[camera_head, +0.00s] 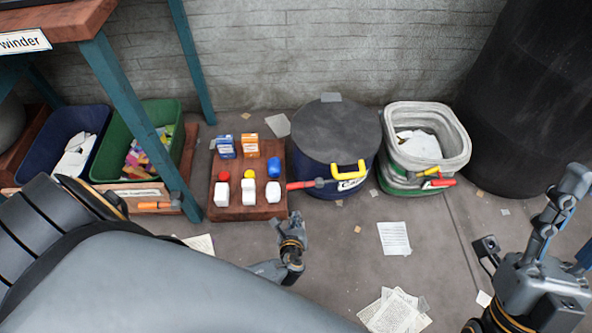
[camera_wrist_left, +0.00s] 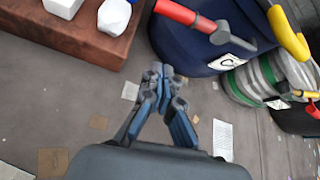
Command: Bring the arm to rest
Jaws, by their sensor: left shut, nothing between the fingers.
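My left gripper (camera_head: 294,228) hangs over the grey floor in the head view, in front of the wooden board and the dark blue drum. In the left wrist view its fingers (camera_wrist_left: 160,72) meet at the tips. They are shut with nothing between them, and they touch no object. My right gripper (camera_head: 570,190) shows at the right edge of the head view, over the floor. Whether its fingers are open or shut is unclear.
A wooden board (camera_head: 243,212) holds small boxes, bottles and blocks. Beside it stand a lidded blue drum (camera_head: 338,160) and a pale bin (camera_head: 450,135) with papers. Blue and green crates (camera_head: 172,108) are at left, near a teal table leg (camera_head: 135,105). Papers (camera_head: 394,238) lie on otherwise open floor.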

